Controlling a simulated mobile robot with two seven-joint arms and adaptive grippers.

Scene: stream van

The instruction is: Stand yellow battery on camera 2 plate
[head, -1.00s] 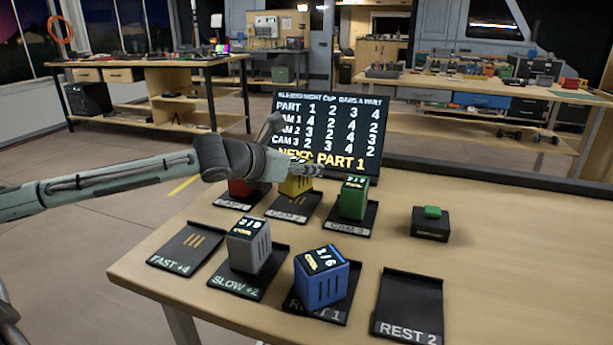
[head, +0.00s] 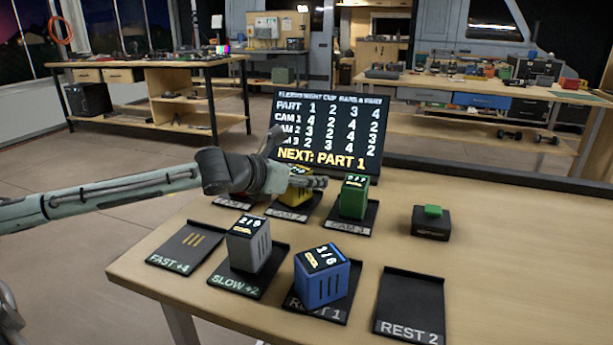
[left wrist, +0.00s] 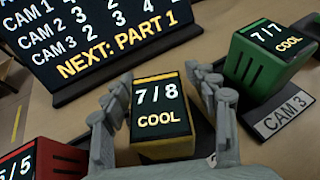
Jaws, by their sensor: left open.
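The yellow battery (head: 298,199) stands upright on the camera 2 plate (head: 287,214); my left gripper partly covers it in the head view. In the left wrist view the yellow battery (left wrist: 163,147) has a top display reading 7/8 COOL. My left gripper (head: 318,182) is open around the battery's upper part, one finger on each side, as the left wrist view (left wrist: 163,120) shows. I cannot tell whether either finger touches it. My right gripper is not in view.
A green battery (head: 353,198) on the CAM 3 plate stands close right; a red battery (left wrist: 50,160) is close left. Grey (head: 249,250) and blue (head: 321,280) batteries stand in front. The FAST +4 (head: 170,261) and REST 2 (head: 410,290) plates are empty. A scoreboard (head: 330,130) stands behind.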

